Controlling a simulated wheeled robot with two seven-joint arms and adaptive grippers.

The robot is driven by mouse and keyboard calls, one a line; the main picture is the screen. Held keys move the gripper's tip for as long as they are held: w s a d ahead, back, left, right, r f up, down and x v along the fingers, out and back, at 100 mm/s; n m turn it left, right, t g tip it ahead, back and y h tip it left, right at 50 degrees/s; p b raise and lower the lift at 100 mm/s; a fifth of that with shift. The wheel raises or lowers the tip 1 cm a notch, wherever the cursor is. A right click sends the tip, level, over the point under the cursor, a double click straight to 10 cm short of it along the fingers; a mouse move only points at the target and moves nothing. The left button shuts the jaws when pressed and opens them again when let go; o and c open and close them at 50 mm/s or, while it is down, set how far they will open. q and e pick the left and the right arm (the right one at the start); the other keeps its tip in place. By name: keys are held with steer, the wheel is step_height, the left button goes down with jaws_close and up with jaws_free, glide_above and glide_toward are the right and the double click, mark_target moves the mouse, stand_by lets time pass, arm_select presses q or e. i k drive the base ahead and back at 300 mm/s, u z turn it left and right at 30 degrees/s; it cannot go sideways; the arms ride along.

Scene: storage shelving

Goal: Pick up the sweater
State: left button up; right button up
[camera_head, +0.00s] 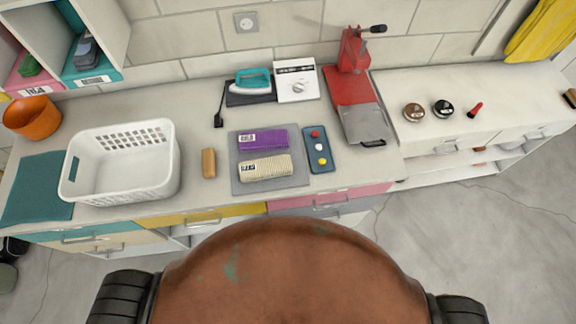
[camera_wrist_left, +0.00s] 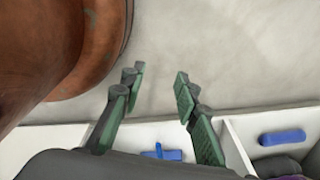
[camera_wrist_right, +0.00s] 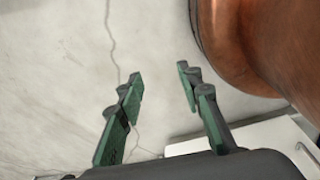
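Two folded knit textiles with small labels lie side by side on a grey mat (camera_head: 239,185) on the counter. The purple one (camera_head: 268,138) is at the back and the cream ribbed one (camera_head: 272,167) is in front. I cannot tell for certain which is the sweater. My left gripper (camera_wrist_left: 160,74) is open and empty, above the floor beside open compartments. My right gripper (camera_wrist_right: 159,73) is open and empty, also over the floor. Neither gripper shows in the head view, and neither wrist view shows the folded textiles on the mat.
A white basket (camera_head: 124,185) and a brown block (camera_head: 208,163) stand left of the mat. A button panel (camera_head: 320,160) and a red press (camera_head: 352,92) are right of it. An iron (camera_head: 250,82) is behind. Blue items (camera_wrist_left: 282,137) lie in compartments below.

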mark_target(280, 166)
steer(key=z, duration=1.55)
steer(key=k, duration=1.15)
steer(key=u, duration=1.8)
steer(key=i, duration=0.5)
steer(key=u, duration=0.05)
